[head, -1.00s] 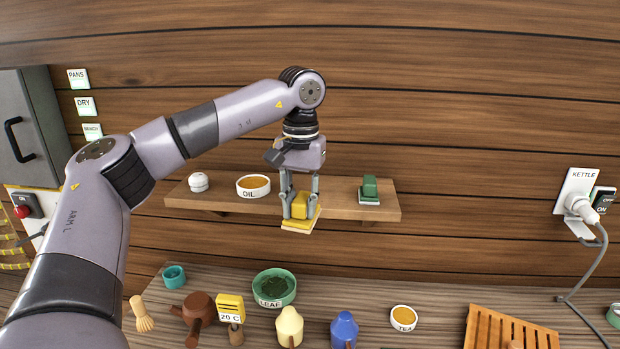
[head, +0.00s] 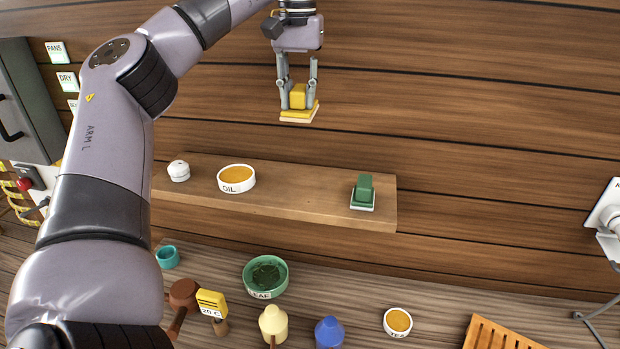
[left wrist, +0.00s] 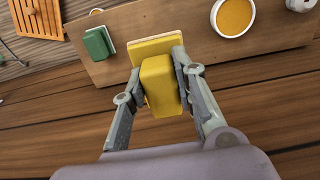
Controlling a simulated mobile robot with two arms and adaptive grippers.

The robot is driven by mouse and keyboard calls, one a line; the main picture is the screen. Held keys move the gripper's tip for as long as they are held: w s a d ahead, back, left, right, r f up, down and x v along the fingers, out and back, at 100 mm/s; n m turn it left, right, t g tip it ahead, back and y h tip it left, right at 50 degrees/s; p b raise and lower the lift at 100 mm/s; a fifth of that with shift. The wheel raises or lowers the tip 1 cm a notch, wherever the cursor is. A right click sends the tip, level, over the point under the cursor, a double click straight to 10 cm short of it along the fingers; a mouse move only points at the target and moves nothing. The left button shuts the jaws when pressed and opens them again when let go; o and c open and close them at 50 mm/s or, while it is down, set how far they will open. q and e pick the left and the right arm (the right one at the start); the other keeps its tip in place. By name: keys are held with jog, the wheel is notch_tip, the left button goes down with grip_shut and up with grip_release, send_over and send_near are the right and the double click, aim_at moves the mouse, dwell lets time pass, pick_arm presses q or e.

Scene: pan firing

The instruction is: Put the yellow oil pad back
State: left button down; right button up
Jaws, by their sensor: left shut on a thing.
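The yellow oil pad (head: 299,97) has a yellow block grip on a flat yellow base with a pale underside. My left gripper (head: 298,92) is shut on its block and holds it in the air, above the wall shelf (head: 290,205) in the head view. The pad also shows between the fingers in the left wrist view (left wrist: 160,82). The white OIL dish (head: 236,179) with amber oil sits on the shelf's left half. A green pad (head: 363,192) stands near the shelf's right end. The shelf between dish and green pad is bare. My right gripper is not in view.
A white lidded pot (head: 178,171) sits at the shelf's left end. On the counter below are a green LEAF bowl (head: 265,277), a cream bottle (head: 273,323), a blue bottle (head: 329,332), a TEA dish (head: 397,322) and a slatted wooden rack (head: 500,334).

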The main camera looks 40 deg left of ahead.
pick_arm(q)
jog(key=f+b, duration=0.1)
jog(key=f, duration=0.3)
jog(key=s+f+b, duration=0.1)
jog(key=f, duration=0.4)
jog(key=f+b, duration=0.1)
jog(key=f, duration=0.4)
jog(key=shift+s+a, duration=0.1)
jog(key=shift+s, duration=0.3)
jog(key=shift+s+f, duration=0.15)
jog(key=shift+f, duration=0.2)
notch_tip(320, 180, down, 3)
jog(key=shift+f+p, duration=0.15)
jog(key=shift+p, duration=0.3)
jog(key=shift+f, duration=0.2)
jog(key=c, duration=1.3)
grip_release()
jog(key=shift+f, duration=0.1)
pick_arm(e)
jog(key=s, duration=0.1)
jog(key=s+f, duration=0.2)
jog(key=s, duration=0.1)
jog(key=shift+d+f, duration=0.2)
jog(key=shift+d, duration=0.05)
